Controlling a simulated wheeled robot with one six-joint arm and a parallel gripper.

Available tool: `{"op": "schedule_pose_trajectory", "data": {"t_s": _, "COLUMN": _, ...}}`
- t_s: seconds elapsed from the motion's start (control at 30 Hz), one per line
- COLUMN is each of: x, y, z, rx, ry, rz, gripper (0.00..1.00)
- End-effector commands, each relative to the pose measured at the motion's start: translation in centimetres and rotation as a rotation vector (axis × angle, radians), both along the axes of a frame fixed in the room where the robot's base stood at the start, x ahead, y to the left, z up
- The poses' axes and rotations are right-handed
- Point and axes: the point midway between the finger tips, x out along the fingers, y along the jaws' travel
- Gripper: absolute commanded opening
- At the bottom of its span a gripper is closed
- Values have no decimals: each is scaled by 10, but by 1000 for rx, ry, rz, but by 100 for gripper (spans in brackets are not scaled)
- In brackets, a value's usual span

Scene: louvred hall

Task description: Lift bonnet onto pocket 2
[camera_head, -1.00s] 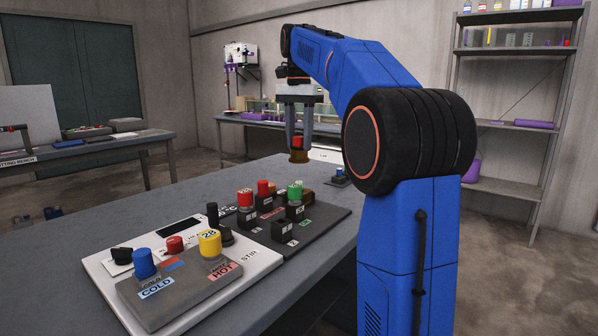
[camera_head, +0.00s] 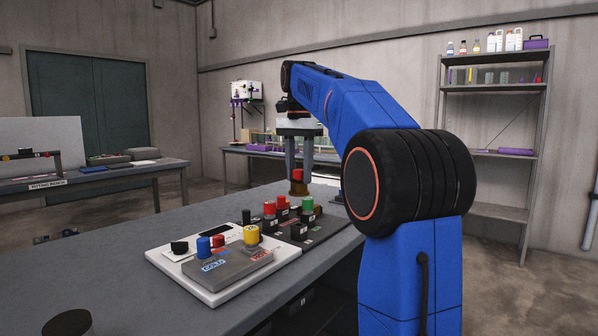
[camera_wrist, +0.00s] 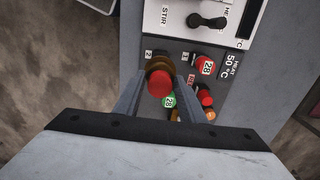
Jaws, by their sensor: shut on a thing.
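My gripper (camera_head: 299,178) is shut on a small red-topped piece with an amber-brown lower part, which I take as the bonnet (camera_head: 298,188). It hangs between the two fingers at the far end of the dark board (camera_head: 322,238). In the wrist view the bonnet (camera_wrist: 159,80) is between the fingertips, just below a label "2" (camera_wrist: 149,54). The pocket beside that label is hidden behind the bonnet, and I cannot tell whether they touch. A label "1" (camera_wrist: 185,57) is to the right, near a red cap marked 28 (camera_wrist: 205,66).
A green cap (camera_head: 307,203) and red caps stand on the dark board close to the gripper. The white STIR/HEAT unit (camera_head: 208,291) carries blue and yellow (camera_head: 251,235) caps. A dark cylinder (camera_head: 67,323) is front left.

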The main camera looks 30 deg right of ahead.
Motion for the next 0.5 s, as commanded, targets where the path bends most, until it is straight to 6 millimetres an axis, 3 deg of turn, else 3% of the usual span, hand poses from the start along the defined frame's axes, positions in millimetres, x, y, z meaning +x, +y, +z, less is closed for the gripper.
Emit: {"op": "schedule_pose_trajectory", "data": {"t_s": 0.5, "x": -1, "y": 0, "z": -50, "rx": 1, "ry": 1, "rz": 0, "gripper": 0}}
